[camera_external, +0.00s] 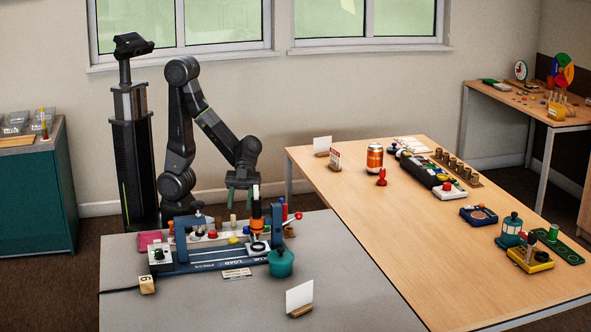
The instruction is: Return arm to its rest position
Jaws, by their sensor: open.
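My gripper (240,188) hangs from my bent arm with its greenish fingers pointing down. It is open, and I see nothing held between the fingers. It is above the back part of the blue press station (222,262) on the grey table, in front of the window wall. An upright orange and black piece (257,212) stands on the station just right of and below my gripper. The picture does not show clearly how far my fingers are from the small items under them.
The grey table (345,290) also holds a teal pot (281,263), a white card (299,297) and a numbered wooden block (147,285). A wooden table (400,230) at right bears an orange can (374,157) and several small items. A teal cabinet (38,195) stands at left.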

